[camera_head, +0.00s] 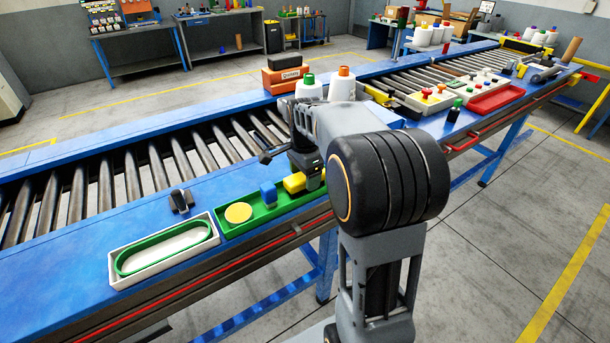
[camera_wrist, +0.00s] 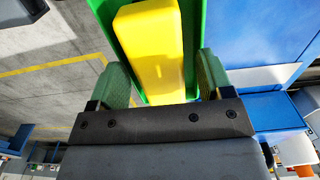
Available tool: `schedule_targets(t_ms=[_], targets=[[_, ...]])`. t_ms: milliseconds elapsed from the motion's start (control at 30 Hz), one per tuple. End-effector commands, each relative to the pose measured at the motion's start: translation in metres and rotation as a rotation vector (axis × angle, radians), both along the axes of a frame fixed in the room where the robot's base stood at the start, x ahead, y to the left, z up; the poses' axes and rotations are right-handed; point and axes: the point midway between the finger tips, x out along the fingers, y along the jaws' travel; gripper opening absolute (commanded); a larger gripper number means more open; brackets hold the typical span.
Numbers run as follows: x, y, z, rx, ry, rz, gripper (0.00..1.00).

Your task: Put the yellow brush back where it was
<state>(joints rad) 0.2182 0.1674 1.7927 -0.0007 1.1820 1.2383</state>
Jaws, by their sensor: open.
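A yellow piece (camera_head: 294,183), which I take to be the yellow brush, lies in the green tray (camera_head: 225,233) at the conveyor's near edge. My gripper (camera_head: 312,172) is over the tray at its right part, partly hidden by my arm. In the wrist view, the yellow brush (camera_wrist: 150,35) lies in the green tray (camera_wrist: 191,30). Its near end is between the two green fingers of my gripper (camera_wrist: 163,78), which stand apart with a gap at the right finger. The brush's full shape is hidden.
A blue block (camera_head: 268,192) and a yellow disc (camera_head: 238,212) share the green tray. A white tray with a green ring (camera_head: 115,262) is left of it. A dark clip (camera_head: 181,201) lies behind.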

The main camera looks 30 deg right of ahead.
Motion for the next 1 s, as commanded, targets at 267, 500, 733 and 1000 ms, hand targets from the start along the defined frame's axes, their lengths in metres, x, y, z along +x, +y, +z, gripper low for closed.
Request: schedule_targets(t_ms=[267, 500, 733, 1000], targets=[[0.001, 0.000, 0.051, -0.001, -0.006, 0.000, 0.73], [0.000, 0.000, 0.092, -0.001, -0.004, 0.000, 0.73], [-0.002, 0.002, 0.113, -0.001, -0.007, 0.020, 0.73], [-0.061, 0.045, 0.096, -0.056, -0.129, 0.548, 0.73]])
